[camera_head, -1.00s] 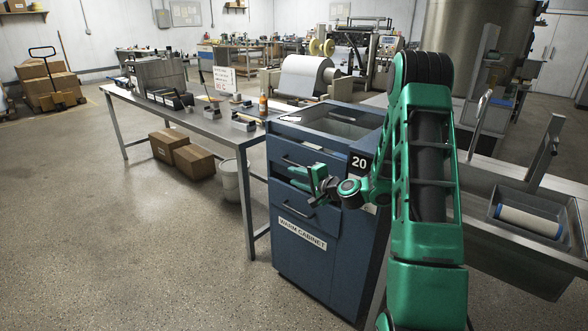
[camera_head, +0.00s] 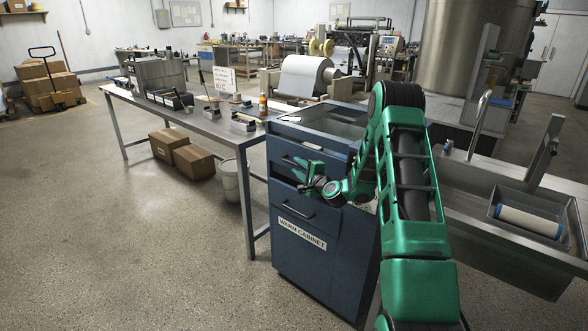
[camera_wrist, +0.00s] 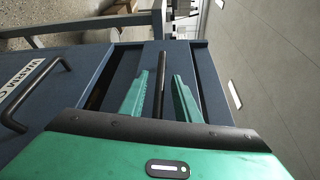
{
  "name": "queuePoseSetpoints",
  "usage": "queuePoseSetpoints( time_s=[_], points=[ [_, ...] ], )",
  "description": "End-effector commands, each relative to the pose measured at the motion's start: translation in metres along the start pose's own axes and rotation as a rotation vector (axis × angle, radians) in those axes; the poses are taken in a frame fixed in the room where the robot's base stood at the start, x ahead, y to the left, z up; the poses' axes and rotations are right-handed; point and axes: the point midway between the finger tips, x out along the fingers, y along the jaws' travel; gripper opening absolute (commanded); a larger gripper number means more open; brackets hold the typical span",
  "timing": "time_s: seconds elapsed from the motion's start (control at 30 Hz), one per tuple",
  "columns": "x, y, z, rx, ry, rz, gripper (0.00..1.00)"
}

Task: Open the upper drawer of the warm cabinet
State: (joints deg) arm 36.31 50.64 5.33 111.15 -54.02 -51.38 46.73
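The blue warm cabinet (camera_head: 318,275) stands at the end of the long table, its label on the lower front. Its upper drawer (camera_head: 283,149) has a dark bar handle (camera_wrist: 160,62), partly hidden by my gripper in the head view. My gripper (camera_head: 303,171) is at the upper drawer front. In the wrist view, its two green fingers (camera_wrist: 161,80) are apart, one on each side of the handle, with gaps visible between fingers and bar. A dark gap shows beside the upper drawer; I cannot tell whether it is slightly out. The lower drawer's handle (camera_head: 298,208) is below my gripper.
A long metal table (camera_head: 180,117) carrying several tools runs left of the cabinet. A white bucket (camera_head: 233,180) and cardboard boxes (camera_head: 193,161) stand under it. A metal sink (camera_head: 500,245) is at the right. The floor in front of the cabinet is clear.

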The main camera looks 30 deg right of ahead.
Motion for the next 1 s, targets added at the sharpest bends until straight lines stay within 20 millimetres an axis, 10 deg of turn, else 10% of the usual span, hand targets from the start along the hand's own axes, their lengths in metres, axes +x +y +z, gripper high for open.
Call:
queuePoseSetpoints(
  time_s=[0.5,0.63,1.0],
  points=[
    [0.018,0.0,0.0,0.001,0.001,0.0,0.3],
    [0.018,0.0,0.0,0.0,0.001,0.001,0.01],
    [0.017,0.0,-0.006,0.001,0.013,0.0,0.0]
  ],
)
